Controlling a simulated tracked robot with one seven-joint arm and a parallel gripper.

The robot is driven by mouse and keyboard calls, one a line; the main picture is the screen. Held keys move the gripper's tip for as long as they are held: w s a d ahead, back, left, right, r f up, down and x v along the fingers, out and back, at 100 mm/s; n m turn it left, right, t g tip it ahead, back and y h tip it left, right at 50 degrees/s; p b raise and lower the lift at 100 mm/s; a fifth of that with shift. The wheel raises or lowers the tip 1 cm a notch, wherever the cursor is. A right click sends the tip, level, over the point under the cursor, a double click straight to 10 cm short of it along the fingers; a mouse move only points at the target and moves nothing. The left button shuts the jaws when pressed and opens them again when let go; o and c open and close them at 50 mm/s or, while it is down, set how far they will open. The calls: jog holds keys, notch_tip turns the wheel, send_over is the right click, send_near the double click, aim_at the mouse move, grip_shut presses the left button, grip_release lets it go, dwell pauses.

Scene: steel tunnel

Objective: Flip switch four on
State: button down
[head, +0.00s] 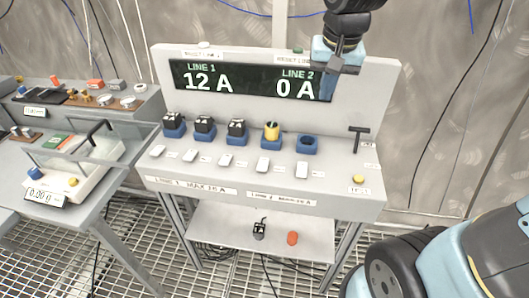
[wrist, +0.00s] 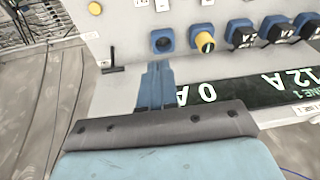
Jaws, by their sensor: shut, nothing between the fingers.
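The console (head: 280,195) has a row of white switches below a row of blue sockets. The fourth switch from the left (head: 263,164) sits in front of the socket with a yellow plug (head: 271,131); whether it is on or off is too small to tell. The yellow plug also shows in the wrist view (wrist: 204,42). The display (head: 250,82) reads LINE 1 12 A and LINE 2 0 A. My gripper (head: 327,97) is shut and empty, in front of the display's right end, above and right of the switches. Its blue fingers (wrist: 158,68) point toward the console in the wrist view.
Black plugs (head: 204,124) fill the three left sockets; the fifth socket (head: 307,145) is empty. A black T-handle (head: 358,137) stands up at the console's right. A shelf (head: 235,235) below holds a black item and a red one. A side table with a scale (head: 65,170) stands left.

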aim_at(264, 160)
jog(key=w+a+f+g, duration=0.2)
jog(key=a+f, duration=0.6)
jog(key=a, duration=0.5)
jog(key=shift+w+a+f+m, duration=0.3)
jog(key=shift+w+a+f, duration=0.05)
jog(key=shift+w, duration=0.35)
notch_tip(264, 160, down, 14)
